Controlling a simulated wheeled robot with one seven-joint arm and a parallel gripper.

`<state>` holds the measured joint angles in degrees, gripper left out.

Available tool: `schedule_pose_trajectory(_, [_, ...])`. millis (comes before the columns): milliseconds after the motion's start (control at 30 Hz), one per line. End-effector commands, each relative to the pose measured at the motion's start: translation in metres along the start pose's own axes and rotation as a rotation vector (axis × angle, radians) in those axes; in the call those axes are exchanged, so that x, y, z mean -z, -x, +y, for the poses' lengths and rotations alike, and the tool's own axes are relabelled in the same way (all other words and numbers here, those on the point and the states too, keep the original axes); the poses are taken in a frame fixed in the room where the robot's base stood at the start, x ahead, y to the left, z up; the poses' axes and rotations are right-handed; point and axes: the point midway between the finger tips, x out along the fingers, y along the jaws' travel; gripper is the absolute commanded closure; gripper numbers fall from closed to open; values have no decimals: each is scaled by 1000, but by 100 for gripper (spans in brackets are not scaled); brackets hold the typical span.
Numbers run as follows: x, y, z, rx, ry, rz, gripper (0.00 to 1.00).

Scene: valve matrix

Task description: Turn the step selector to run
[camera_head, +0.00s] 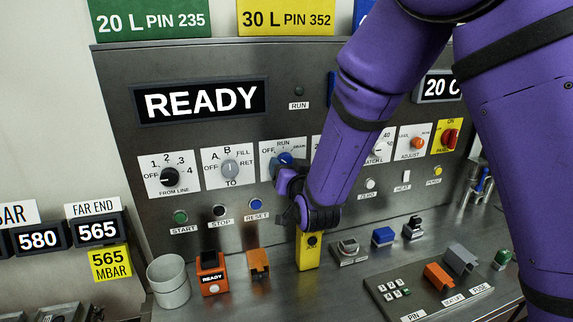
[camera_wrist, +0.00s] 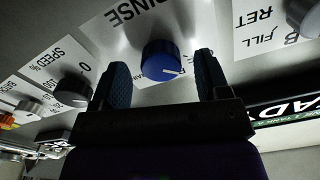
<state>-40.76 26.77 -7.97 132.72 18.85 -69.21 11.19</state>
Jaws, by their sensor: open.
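The step selector is a blue knob (camera_head: 284,159) on a white plate marked OFF and RUN, with a third, partly hidden word at its right. In the wrist view the blue knob (camera_wrist: 158,62) has a white pointer line, and RINSE is readable on its plate. My gripper (camera_head: 287,176) is at the knob's lower side in the head view. In the wrist view my gripper (camera_wrist: 161,63) is open, with one finger on each side of the knob and visible gaps to both. The knob's exact setting is hard to read.
A black FROM LINE knob (camera_head: 170,177) and a grey TO knob (camera_head: 230,169) are to the left. START (camera_head: 180,217), STOP (camera_head: 219,211) and RESET (camera_head: 256,204) buttons are below. A yellow block (camera_head: 308,251) stands under my wrist. The display (camera_head: 201,101) reads READY.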

Motion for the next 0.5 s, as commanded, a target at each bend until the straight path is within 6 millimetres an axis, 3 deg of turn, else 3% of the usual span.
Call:
schedule_pose_trajectory(200, [0,-18,0,0,1,0,31])
schedule_pose_trajectory(500, [0,-21,0,0,1,0,31])
